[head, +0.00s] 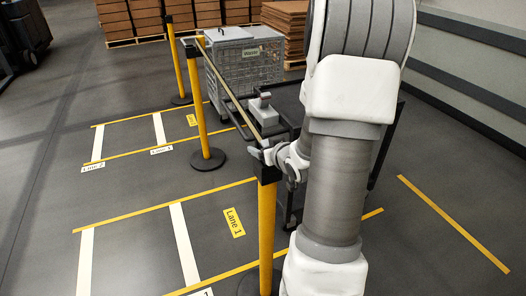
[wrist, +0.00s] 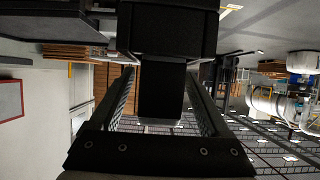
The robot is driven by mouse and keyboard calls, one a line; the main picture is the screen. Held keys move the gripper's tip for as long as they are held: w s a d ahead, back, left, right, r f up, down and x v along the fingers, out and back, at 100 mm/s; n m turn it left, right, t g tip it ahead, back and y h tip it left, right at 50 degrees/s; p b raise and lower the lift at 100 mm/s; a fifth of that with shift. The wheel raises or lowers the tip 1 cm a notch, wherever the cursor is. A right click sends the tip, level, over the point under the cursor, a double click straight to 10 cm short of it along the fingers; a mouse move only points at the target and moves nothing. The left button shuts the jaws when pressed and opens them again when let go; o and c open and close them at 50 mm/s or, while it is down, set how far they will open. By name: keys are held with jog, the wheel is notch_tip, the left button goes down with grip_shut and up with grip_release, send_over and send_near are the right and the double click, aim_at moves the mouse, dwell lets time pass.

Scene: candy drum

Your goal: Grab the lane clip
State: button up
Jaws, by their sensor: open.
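A yellow post (head: 267,235) stands at the front, with a black head (head: 267,174) on top. A belt (head: 232,98) runs from this head back to the far post. My gripper (head: 264,153) is at the black head, partly hidden by my arm. In the wrist view, a wide black block (wrist: 168,28) has a narrower black part (wrist: 161,90), likely the lane clip, reaching down between my two ribbed fingers. My gripper (wrist: 160,72) is open, with a finger on each side of that part. Contact cannot be told. The clip is not distinct in the head view.
Two more yellow posts stand behind, the nearer one (head: 197,100) on a round black base. A dark cart (head: 292,190) stands right beside the front post, partly behind my arm. A grey mesh crate (head: 245,62) is farther back. The marked floor at left is clear.

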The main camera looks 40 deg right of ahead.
jog(key=shift+w+f, duration=0.15)
jog(key=shift+w, duration=0.15)
grip_shut()
dwell(0.3)
